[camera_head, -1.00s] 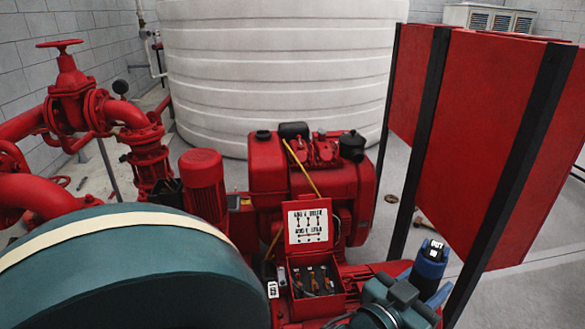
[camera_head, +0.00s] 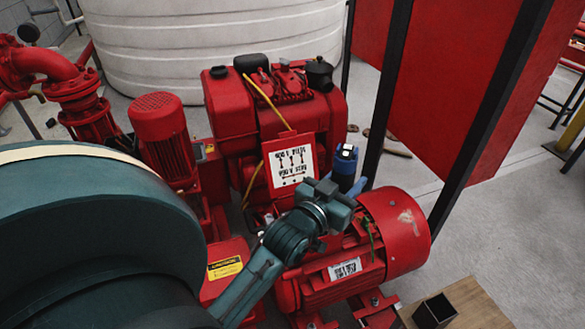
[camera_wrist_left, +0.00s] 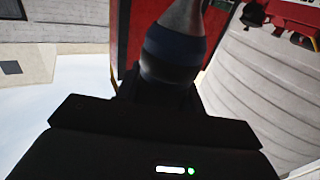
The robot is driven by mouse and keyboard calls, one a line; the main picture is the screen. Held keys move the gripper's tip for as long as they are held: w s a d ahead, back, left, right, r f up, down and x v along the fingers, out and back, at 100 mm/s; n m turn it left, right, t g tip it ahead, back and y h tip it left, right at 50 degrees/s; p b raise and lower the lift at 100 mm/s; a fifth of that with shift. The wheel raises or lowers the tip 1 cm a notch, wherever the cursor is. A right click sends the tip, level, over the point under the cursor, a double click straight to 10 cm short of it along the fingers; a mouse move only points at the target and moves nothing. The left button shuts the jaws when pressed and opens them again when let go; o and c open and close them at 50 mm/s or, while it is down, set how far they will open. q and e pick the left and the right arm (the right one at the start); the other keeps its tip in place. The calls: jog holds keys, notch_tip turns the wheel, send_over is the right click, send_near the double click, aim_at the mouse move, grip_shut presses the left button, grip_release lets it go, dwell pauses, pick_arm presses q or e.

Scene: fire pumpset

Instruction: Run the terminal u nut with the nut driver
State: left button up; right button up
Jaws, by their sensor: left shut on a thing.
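The blue nut driver (camera_head: 345,165) stands in my left gripper (camera_head: 338,188), its small display end up in the head view. In the left wrist view my left gripper (camera_wrist_left: 150,105) is shut around the dark blue driver body (camera_wrist_left: 173,55), with a grey tapering part above it. The terminal box's raised lid (camera_head: 291,164) carries a white diagram label and stands just left of the driver. My left wrist covers most of the open box below the lid, so the terminals and the U nut cannot be seen. My right gripper is in no view.
A red motor (camera_head: 405,230) lies right of my left wrist. A red engine (camera_head: 235,105) and a red upright cylinder (camera_head: 160,120) stand behind. A dark post (camera_head: 385,90) and red panel rise at right. A wooden surface (camera_head: 475,300) with a black open holder (camera_head: 435,310) is at bottom right.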

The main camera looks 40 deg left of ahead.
pick_arm(q)
jog(key=w+a+f+n+y+b, duration=0.1)
jog(key=w+a+f+b, duration=0.1)
jog(key=a+f, duration=0.3)
jog(key=w+a+f+n+y+b, duration=0.1)
jog(key=a+f+b, duration=0.4)
jog(key=a, duration=0.7)
jog(key=shift+w+g+y, duration=0.3)
jog(key=shift+w+y, duration=0.4)
jog(key=shift+a, duration=0.3)
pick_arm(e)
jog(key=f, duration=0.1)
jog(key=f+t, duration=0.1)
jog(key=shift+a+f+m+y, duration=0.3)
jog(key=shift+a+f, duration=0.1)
pick_arm(q)
notch_tip(320, 180, down, 8)
jog(key=b, duration=0.4)
jog(key=shift+b, duration=0.3)
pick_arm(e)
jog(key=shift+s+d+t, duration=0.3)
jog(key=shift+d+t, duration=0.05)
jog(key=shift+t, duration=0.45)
pick_arm(q)
jog(key=shift+f, duration=0.1)
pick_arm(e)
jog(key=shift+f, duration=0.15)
